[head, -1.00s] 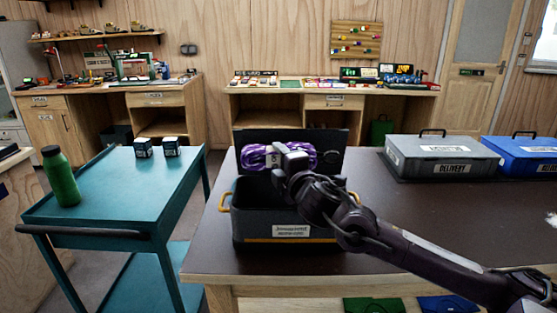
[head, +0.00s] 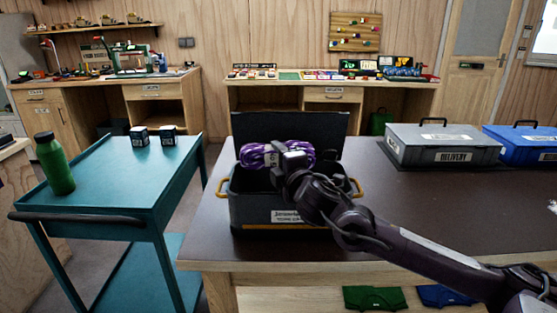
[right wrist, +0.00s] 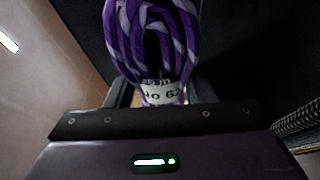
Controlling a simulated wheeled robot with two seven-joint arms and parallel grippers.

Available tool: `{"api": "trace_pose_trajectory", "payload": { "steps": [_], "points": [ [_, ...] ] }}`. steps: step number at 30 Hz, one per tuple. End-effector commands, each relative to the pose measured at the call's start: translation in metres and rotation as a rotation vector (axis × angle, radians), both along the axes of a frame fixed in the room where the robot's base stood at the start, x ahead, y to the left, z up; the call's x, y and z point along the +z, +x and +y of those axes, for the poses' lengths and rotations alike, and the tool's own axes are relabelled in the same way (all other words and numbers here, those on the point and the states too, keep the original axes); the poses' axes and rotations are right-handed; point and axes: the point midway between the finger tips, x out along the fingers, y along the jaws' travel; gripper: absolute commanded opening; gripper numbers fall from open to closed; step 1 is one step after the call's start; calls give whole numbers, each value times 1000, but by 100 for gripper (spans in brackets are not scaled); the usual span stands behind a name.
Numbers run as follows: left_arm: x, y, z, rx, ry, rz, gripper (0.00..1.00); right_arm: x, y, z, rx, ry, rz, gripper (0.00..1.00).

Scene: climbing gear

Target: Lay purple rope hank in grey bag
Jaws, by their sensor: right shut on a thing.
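The purple and white rope hank (head: 252,157) is in my right gripper (head: 286,157), over the opening of the grey bag (head: 250,213). The bag is dark grey, box-shaped and open, with its lid raised behind, yellow side handles and a white label in front. In the right wrist view, the rope loops (right wrist: 150,35) stand up beyond the jaws (right wrist: 148,98), which are shut around the hank's white printed band. My right arm hides part of the bag's opening, and the bag's floor is not visible. My left gripper is not in view.
A grey delivery case (head: 440,145) and a blue case (head: 522,148) stand on the brown table's right side. A teal cart (head: 110,175) with a green bottle (head: 54,165) and two small boxes is on the left. The table right of the bag is mostly clear.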

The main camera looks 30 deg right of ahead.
Motion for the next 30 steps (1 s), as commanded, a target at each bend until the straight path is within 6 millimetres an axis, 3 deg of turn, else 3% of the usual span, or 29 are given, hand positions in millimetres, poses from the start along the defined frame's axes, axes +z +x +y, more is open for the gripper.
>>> {"api": "trace_pose_trajectory", "payload": {
  "steps": [5, 6, 12, 22, 30],
  "points": [
    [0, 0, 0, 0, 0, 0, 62, 1, 0, 0, 0, 1, -2, 18],
    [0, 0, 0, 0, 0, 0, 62, 1, 0, 0, 0, 1, -2, 50],
    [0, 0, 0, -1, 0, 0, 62, 1, 0, 0, 0, 1, -1, 74],
    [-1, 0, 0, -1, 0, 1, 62, -2, -4, 0, -1, -2, 3, 74],
    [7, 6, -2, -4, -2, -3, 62, -4, -36, 4, -2, -6, 8, 74]
  ]
}}
